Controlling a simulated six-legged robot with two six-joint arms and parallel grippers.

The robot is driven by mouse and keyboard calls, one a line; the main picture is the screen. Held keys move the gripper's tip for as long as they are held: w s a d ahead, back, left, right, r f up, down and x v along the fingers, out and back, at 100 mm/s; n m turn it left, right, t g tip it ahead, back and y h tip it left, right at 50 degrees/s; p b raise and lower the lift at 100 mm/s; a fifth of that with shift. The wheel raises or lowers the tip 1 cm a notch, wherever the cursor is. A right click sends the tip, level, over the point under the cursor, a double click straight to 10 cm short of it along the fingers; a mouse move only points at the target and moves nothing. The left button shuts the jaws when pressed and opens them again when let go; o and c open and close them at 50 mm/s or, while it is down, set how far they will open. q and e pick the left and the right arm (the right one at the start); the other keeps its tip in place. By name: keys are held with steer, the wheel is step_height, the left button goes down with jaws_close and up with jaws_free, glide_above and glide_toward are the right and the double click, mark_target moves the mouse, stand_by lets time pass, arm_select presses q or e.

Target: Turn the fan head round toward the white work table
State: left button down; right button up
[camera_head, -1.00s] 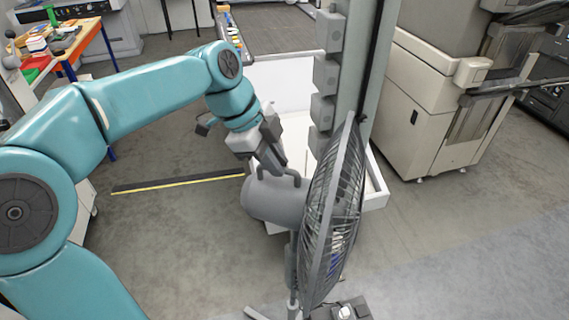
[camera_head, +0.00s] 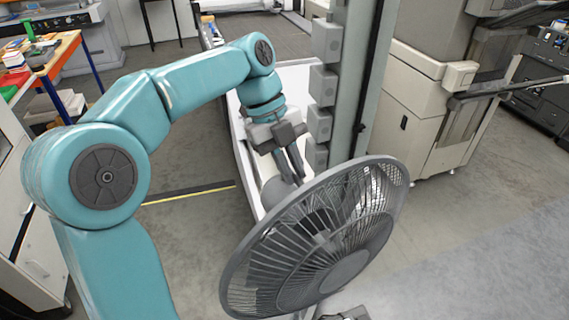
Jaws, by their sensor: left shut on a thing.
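The grey fan head (camera_head: 330,238) stands at the lower middle, its round grille tilted and turned largely toward me. Its motor housing (camera_head: 274,190) is behind the grille, partly hidden. My left gripper (camera_head: 291,168) reaches down behind the grille and is shut on the fan's handle, which the fingers and grille mostly hide. I cannot tell for sure which surface is the white work table. My right gripper is out of view.
A grey post (camera_head: 352,90) with box-like fittings stands just behind the fan. A low white-walled structure (camera_head: 240,152) is behind it. A beige machine (camera_head: 425,100) is at the right, a wood-topped bench (camera_head: 62,50) at the left. Floor at the lower right is clear.

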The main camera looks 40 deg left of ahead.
arm_select(q)
steer(key=shift+w+d+f+m+g, duration=0.1)
steer(key=shift+w+f+m+g, duration=0.15)
steer(key=shift+m, duration=0.35)
steer(key=shift+w+m+g+p, duration=0.15)
steer(key=shift+m+g+p, duration=0.1)
steer(key=shift+m+p, duration=0.15)
steer(key=shift+d, duration=0.15)
steer(key=c, duration=1.3)
jaws_free()
steer(key=shift+o, duration=0.9)
steer(key=shift+w, duration=0.2)
steer(key=shift+s+r, duration=0.1)
